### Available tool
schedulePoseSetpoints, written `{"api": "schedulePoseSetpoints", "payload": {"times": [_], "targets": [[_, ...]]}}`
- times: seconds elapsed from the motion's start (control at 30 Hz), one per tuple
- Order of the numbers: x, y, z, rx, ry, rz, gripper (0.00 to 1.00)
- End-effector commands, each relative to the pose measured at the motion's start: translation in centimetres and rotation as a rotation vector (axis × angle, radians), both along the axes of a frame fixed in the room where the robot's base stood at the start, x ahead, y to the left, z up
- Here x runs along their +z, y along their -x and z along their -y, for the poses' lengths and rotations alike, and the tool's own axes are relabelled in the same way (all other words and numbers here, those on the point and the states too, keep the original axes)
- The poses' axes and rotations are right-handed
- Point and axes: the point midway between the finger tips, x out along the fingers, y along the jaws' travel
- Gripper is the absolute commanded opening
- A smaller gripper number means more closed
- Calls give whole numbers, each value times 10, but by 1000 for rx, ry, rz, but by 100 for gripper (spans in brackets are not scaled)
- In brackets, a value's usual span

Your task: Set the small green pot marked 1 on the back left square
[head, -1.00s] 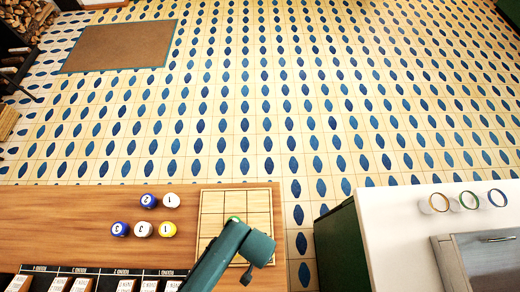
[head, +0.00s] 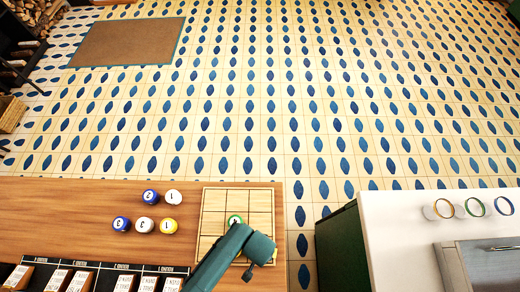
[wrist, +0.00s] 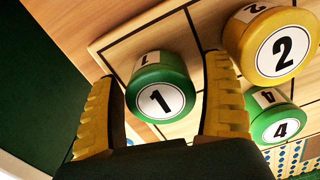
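The small green pot marked 1 (wrist: 160,90) stands upright on the wooden grid board (wrist: 118,50) in the wrist view. My gripper (wrist: 158,68) is open, with one yellow finger on each side of this pot. Narrow gaps show between pot and fingers. A yellow pot marked 2 (wrist: 272,45) and a green pot marked 4 (wrist: 278,120) stand to its right. In the head view the board (head: 210,200) is partly covered by my arm. One green pot (head: 235,219) shows near its middle; I cannot read its number. My fingertips are hidden there.
Left of the board, several blue, white and yellow pots (head: 145,225) stand on the wooden counter (head: 60,205). A labelled rack (head: 95,270) lies along the front. A white counter (head: 400,230) with coloured rings is at the right, past a gap.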

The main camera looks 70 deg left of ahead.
Motion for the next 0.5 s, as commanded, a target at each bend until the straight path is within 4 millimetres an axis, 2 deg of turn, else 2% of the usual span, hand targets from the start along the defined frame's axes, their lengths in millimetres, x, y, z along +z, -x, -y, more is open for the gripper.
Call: {"api": "schedulePoseSetpoints", "payload": {"times": [0.17,0.27,0.5], "targets": [[2,0,0,0,0,0,81],[12,0,0,0,0,0,81],[70,0,0,0,-2,4,81]]}}
